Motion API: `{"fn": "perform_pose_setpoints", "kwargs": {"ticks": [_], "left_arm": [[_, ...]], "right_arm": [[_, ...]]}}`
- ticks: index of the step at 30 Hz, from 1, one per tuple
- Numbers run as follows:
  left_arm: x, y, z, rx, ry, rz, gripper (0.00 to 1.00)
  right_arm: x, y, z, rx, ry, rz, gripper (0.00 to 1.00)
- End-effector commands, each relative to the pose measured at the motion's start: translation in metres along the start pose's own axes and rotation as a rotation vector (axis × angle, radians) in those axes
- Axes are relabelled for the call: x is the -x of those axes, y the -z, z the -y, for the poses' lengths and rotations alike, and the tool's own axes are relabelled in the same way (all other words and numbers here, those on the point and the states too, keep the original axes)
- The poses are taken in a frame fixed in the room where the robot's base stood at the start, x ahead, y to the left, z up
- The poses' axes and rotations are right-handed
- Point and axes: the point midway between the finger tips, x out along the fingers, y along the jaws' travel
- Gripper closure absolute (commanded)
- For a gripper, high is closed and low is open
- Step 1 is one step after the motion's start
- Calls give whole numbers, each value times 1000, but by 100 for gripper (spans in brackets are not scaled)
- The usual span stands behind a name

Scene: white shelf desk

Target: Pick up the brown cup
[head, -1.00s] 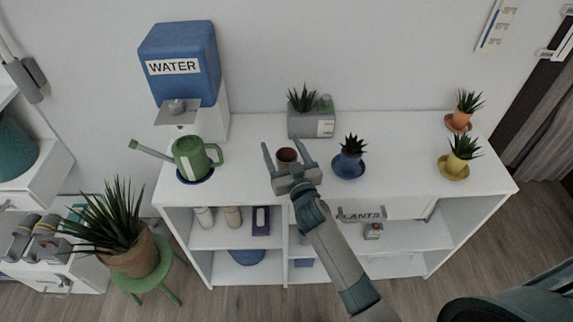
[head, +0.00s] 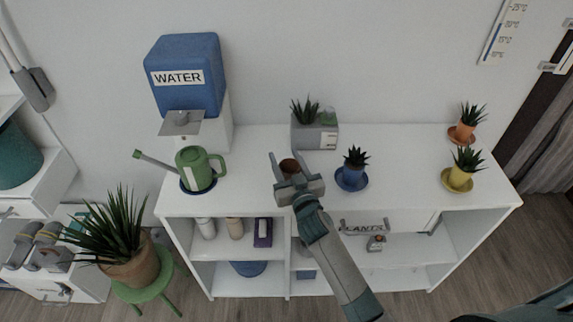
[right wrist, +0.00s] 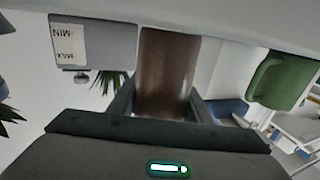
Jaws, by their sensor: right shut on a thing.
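The brown cup (head: 289,166) is on or just above the white shelf top, near its middle. My right gripper (head: 290,156) is shut on it, with one finger on each side. In the right wrist view the brown cup (right wrist: 166,75) fills the gap between the dark fingers of the right gripper (right wrist: 160,105), and that picture looks upside down. I cannot tell whether the cup's base is clear of the shelf top. My left gripper is not in view.
On the white shelf desk (head: 400,180), a green watering can (head: 194,166) and a blue water dispenser (head: 186,75) stand left of the cup. A grey planter (head: 315,135) stands behind it. A blue pot (head: 353,176) is close on the right; a yellow pot (head: 459,177) is farther right.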

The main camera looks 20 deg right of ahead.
Motion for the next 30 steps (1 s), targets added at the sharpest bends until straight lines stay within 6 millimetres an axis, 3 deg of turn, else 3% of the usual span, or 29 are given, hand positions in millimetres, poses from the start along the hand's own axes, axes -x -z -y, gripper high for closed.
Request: {"fn": "perform_pose_setpoints", "kwargs": {"ticks": [10, 21, 30], "left_arm": [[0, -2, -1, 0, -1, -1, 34], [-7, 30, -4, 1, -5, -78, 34], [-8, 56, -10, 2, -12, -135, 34]], "right_arm": [[0, 42, 0, 1, 3, -7, 82], [-13, 80, -70, 7, 0, -5, 82], [-20, 104, -108, 2, 0, -3, 82]]}}
